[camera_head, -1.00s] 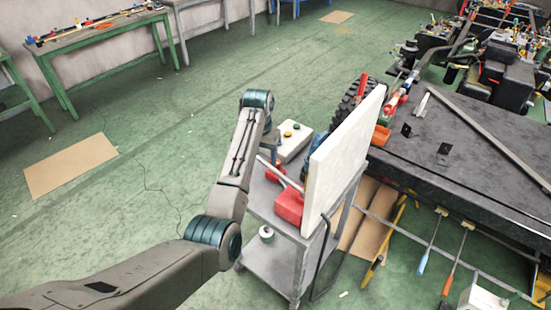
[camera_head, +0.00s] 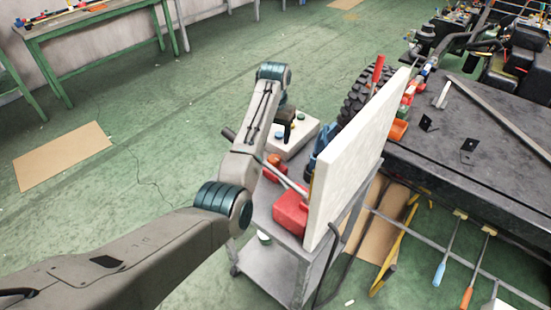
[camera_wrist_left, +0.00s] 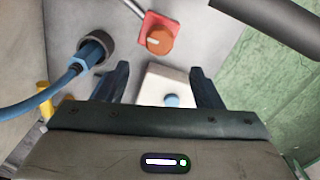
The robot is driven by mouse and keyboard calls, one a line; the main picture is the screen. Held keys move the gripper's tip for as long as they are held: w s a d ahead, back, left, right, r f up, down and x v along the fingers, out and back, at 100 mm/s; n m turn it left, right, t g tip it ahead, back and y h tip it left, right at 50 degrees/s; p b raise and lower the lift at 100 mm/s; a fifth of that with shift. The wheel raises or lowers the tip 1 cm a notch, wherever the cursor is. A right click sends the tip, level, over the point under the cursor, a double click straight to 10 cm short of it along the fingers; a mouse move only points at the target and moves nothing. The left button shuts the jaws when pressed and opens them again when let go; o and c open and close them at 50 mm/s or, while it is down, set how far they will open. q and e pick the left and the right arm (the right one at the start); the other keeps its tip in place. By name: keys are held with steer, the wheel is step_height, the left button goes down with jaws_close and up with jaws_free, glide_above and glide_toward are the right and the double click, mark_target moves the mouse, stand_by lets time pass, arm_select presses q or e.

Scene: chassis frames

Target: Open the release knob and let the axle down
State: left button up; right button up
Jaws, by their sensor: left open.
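In the left wrist view an orange round knob (camera_wrist_left: 158,40) with a pale mark sits on a red square plate. My left gripper (camera_wrist_left: 162,78) is open and empty, its two dark fingers apart, with the knob ahead between their lines and clear of both. A white control box (camera_wrist_left: 165,84) with a blue button shows between the fingers. In the head view my left gripper (camera_head: 285,118) hangs over the control box (camera_head: 291,138) on the cart. A red unit (camera_head: 290,212) with a long lever stands beside the white panel. I cannot make out the axle. My right gripper is not in view.
A tall white panel (camera_head: 350,160) stands on the grey cart (camera_head: 271,268) and hides what is behind it. A blue hose (camera_wrist_left: 52,103) runs at left in the wrist view; a dark bar (camera_wrist_left: 268,24) crosses top right. A dark workbench (camera_head: 470,150) and tyre (camera_head: 356,97) are close.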

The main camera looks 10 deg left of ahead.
mark_target(274, 158)
arm_select(q)
steer(key=shift+f, duration=0.4)
steer(key=f+p, duration=0.1)
steer(key=f, duration=0.1)
steer(key=s+f, duration=0.1)
steer(key=f, duration=0.1)
steer(key=shift+p, duration=0.35)
steer(key=f, duration=0.4)
steer(key=shift+w+f+p, duration=0.25)
steer(key=shift+f+p, duration=0.05)
steer(key=shift+f, duration=0.1)
steer(key=shift+s+f, duration=0.1)
steer(key=c, duration=1)
